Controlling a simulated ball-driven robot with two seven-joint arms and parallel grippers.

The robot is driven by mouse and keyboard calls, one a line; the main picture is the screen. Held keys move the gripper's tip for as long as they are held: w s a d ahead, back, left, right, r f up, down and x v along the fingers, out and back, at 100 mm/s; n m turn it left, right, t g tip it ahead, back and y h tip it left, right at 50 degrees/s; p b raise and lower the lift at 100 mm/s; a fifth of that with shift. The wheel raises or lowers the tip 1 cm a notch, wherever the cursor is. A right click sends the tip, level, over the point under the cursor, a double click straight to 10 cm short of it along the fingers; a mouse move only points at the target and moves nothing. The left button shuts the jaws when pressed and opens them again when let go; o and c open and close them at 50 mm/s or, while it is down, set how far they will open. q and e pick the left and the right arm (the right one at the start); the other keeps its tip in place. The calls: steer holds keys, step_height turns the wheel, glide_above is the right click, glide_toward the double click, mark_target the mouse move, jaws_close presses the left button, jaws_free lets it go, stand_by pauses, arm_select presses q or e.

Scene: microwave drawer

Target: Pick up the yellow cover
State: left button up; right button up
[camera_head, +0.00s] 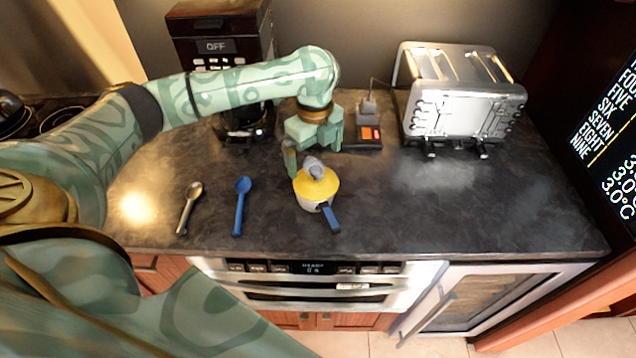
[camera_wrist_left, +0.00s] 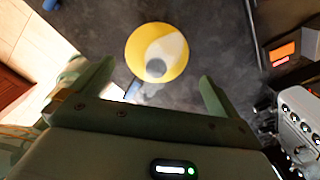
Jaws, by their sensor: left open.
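The yellow cover (camera_head: 315,186) sits on a small white pot (camera_head: 311,204) with a blue handle on the dark counter. The cover has a grey knob on top. In the left wrist view the yellow cover (camera_wrist_left: 156,52) shows from above as a round disc, ahead of the fingers. My left gripper (camera_head: 303,165) is just behind and above the cover in the head view. Its two fingers (camera_wrist_left: 150,92) are spread apart with nothing between them, and the cover lies beyond their tips. My right gripper is not in view.
A silver spoon (camera_head: 189,207) and a blue spoon (camera_head: 241,205) lie left of the pot. A silver toaster (camera_head: 458,105) stands at the back right, and a coffee maker (camera_head: 218,48) at the back left. A small device with a red display (camera_head: 364,136) is behind the pot.

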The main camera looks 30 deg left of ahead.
mark_target(316, 169)
arm_select(q)
steer(key=shift+f, duration=0.25)
steer(key=shift+s+f, duration=0.2)
steer(key=f, duration=0.1)
steer(key=f+b, duration=0.1)
steer(key=f, duration=0.1)
steer(key=f+b, duration=0.1)
steer(key=shift+d+f, duration=0.25)
steer(key=shift+f, duration=0.15)
steer(key=shift+s+r, duration=0.1)
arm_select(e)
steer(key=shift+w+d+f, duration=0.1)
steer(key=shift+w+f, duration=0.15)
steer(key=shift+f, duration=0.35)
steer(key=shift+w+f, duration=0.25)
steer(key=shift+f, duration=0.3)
